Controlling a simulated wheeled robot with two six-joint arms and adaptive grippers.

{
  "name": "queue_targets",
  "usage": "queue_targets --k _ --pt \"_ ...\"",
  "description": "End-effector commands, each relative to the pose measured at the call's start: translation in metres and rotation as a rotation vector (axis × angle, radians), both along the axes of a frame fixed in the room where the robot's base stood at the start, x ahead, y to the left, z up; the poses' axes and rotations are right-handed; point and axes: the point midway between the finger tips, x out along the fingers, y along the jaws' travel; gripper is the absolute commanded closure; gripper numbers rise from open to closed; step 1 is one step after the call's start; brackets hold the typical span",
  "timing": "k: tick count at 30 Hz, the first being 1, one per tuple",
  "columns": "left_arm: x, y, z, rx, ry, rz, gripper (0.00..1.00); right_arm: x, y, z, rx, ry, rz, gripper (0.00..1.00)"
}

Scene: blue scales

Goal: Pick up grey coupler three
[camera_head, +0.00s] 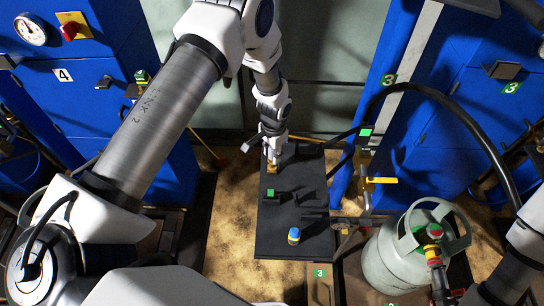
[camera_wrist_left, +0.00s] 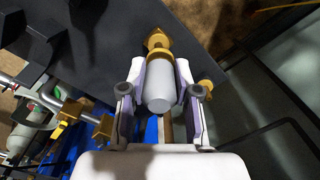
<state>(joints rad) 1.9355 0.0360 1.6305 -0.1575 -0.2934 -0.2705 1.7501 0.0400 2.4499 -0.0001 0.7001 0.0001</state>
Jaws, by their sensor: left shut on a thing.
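My left gripper (camera_head: 272,160) is at the far left corner of a black bench top (camera_head: 312,185). In the left wrist view my left gripper (camera_wrist_left: 158,92) is shut on a grey coupler (camera_wrist_left: 160,88), with a finger on either side of its grey barrel. The coupler's brass end points away from the wrist, toward the dark top. I cannot tell whether it touches the top. In the head view only a little brass (camera_head: 271,168) shows below the fingers. My right gripper is out of view.
A blue and yellow coupler (camera_head: 293,237) stands near the front of the black top. A green-marked block (camera_head: 271,193) is at its left edge. A grey gas cylinder (camera_head: 402,262) stands to the right. A black hose (camera_head: 470,112) arches above. Blue cabinets (camera_head: 455,130) flank both sides.

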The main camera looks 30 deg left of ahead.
Motion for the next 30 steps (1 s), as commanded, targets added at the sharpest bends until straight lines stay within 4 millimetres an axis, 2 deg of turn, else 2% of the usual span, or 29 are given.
queue_targets --k 3,13,22,24,30 --pt "0.001 0.0 0.016 0.0 -0.003 0.0 1.0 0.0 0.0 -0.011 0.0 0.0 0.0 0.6" --pt "-0.074 -0.035 0.024 0.003 0.002 -0.002 1.0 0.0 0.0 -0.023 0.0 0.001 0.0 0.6" --pt "-0.097 -0.046 0.027 0.001 0.001 -0.001 1.0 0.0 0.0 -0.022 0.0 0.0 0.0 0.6" --pt "-0.101 -0.049 0.021 0.004 0.001 -0.002 1.0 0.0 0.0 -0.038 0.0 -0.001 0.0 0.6" --pt "-0.117 -0.056 0.023 0.003 0.0 0.0 1.0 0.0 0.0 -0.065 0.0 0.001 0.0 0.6"
